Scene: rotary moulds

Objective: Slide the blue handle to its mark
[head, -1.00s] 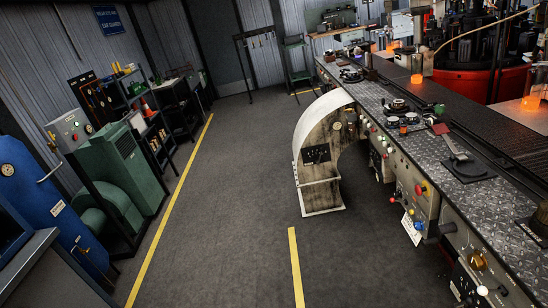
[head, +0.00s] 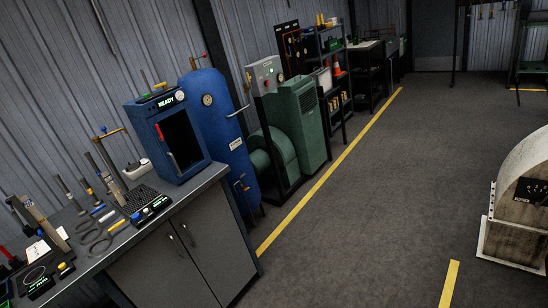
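I cannot make out a blue handle on a slide, or its mark, in this view. A blue box (head: 167,137) with a lit READY display and a dark open front stands on the grey workbench (head: 200,188) at left. A red upright part (head: 164,144) shows at its front. Several hand tools lie on the bench, some with blue or yellow parts, too small to tell apart. My gripper is not in view.
A blue tank (head: 215,125), a green machine (head: 296,120) and shelves (head: 328,65) line the left wall. A yellow floor line (head: 325,178) runs alongside. The grey floor (head: 385,190) is clear. A worn pale housing (head: 517,200) stands at the right edge.

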